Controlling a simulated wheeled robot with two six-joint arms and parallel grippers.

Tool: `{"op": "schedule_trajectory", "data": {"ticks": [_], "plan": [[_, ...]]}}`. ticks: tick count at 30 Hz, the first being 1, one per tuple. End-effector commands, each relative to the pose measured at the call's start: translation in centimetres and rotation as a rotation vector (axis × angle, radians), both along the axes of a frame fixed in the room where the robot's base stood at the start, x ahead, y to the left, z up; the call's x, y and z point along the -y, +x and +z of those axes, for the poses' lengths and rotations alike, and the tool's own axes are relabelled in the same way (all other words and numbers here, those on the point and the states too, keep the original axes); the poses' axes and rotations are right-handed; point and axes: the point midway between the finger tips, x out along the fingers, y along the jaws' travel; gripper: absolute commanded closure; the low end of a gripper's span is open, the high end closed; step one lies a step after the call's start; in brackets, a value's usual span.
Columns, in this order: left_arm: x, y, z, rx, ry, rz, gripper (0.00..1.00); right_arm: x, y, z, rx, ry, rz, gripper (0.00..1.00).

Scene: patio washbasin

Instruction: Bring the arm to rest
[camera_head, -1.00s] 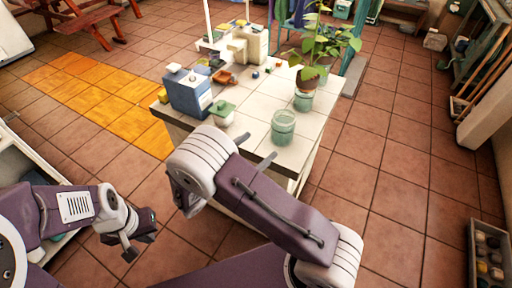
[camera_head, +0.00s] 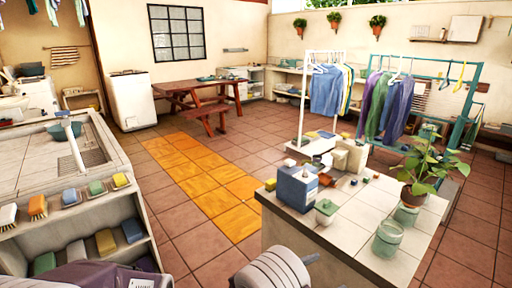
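Only parts of my own arms show along the bottom edge: a white ribbed joint at bottom centre and a purple link at bottom left. Neither gripper is in the picture, so their fingers and anything in them cannot be seen. The joint at bottom centre overlaps the near side of the tiled counter (camera_head: 345,254) in the view.
The counter carries a blue box (camera_head: 291,193), a green-lidded jar (camera_head: 325,212), a glass jar (camera_head: 388,238) and a potted plant (camera_head: 422,172). A washbasin (camera_head: 32,160) with sponges and brushes stands left. Open floor (camera_head: 190,225) lies between them. A picnic table (camera_head: 205,88) stands behind.

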Motion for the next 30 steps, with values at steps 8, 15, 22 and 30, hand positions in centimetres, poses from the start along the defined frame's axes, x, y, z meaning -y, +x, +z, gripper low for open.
{"op": "schedule_trajectory", "data": {"ticks": [8,15,22,30], "plan": [[0.0,0.0,0.0,0.0,0.0,0.0,1.0,5.5,-0.2,3.8,0.096,0.074,-0.167,0.09],[0.0,0.0,0.0,0.0,0.0,0.0,1.0,12.0,-5.8,5.4,0.157,0.24,-0.458,0.09],[0.0,0.0,0.0,0.0,0.0,0.0,1.0,13.4,-15.9,0.9,0.31,0.699,-0.9,0.09],[0.0,0.0,0.0,0.0,0.0,0.0,1.0,2.8,-17.8,-5.7,0.776,1.397,-1.375,0.09]]}}
